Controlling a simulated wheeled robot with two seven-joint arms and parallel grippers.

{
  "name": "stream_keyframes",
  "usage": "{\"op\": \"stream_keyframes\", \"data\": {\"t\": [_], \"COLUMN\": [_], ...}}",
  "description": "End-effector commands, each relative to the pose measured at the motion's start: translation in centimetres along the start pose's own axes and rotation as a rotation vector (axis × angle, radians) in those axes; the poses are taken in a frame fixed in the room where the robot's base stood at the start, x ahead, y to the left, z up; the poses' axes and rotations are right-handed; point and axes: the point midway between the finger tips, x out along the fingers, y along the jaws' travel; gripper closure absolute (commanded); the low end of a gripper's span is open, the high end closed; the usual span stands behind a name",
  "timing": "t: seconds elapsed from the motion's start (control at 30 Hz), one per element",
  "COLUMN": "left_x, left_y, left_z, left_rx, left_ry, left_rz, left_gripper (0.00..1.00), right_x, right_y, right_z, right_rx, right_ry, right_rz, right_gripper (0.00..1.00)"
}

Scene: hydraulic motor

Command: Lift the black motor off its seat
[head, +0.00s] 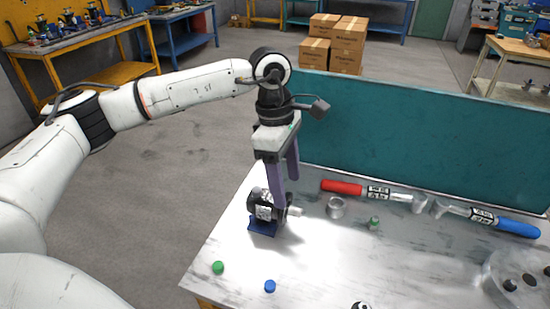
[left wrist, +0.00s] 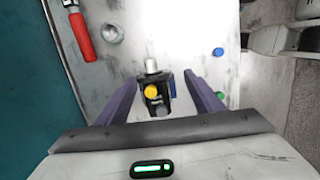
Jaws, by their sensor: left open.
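The black motor (head: 264,206) sits on a small blue seat (head: 261,228) near the left edge of the white table. It has a pale label and a light metal shaft pointing right. In the left wrist view the motor (left wrist: 157,99) lies between the two fingers, with a yellow cap on it. My left gripper (head: 284,186) points down over the motor from above. Its purple fingers are open, one on each side, and in the left wrist view (left wrist: 158,88) gaps show between them and the motor. My right gripper is in neither view.
A metal ring (head: 335,208), a red-handled tool (head: 345,188), a blue-handled tool (head: 517,228) and a small green-topped part (head: 374,223) lie to the right. A green cap (head: 218,267) and a blue cap (head: 270,286) lie in front. A teal panel (head: 420,145) stands behind the table.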

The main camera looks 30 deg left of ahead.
Motion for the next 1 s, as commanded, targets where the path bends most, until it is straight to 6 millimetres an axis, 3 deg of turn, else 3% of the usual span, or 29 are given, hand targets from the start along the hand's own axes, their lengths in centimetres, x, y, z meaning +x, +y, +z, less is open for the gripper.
{"op": "stream_keyframes", "data": {"t": [0.03,0.13,0.37,1.0], "left_x": [-0.9,-1.9,-1.7,5.3], "left_y": [0.5,0.9,1.1,1.1], "left_z": [-1.8,-4.0,-5.2,-6.1], "left_rx": [-0.011,-0.026,-0.032,-0.032], "left_ry": [0.055,0.126,0.159,0.155], "left_rz": [0.01,0.016,0.016,0.015], "left_gripper": [0.39,0.39,0.39,0.39], "right_x": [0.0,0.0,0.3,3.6], "right_y": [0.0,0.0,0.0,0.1], "right_z": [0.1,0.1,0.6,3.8], "right_rx": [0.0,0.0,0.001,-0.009], "right_ry": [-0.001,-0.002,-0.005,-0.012], "right_rz": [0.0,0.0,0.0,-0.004], "right_gripper": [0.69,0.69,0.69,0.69]}}
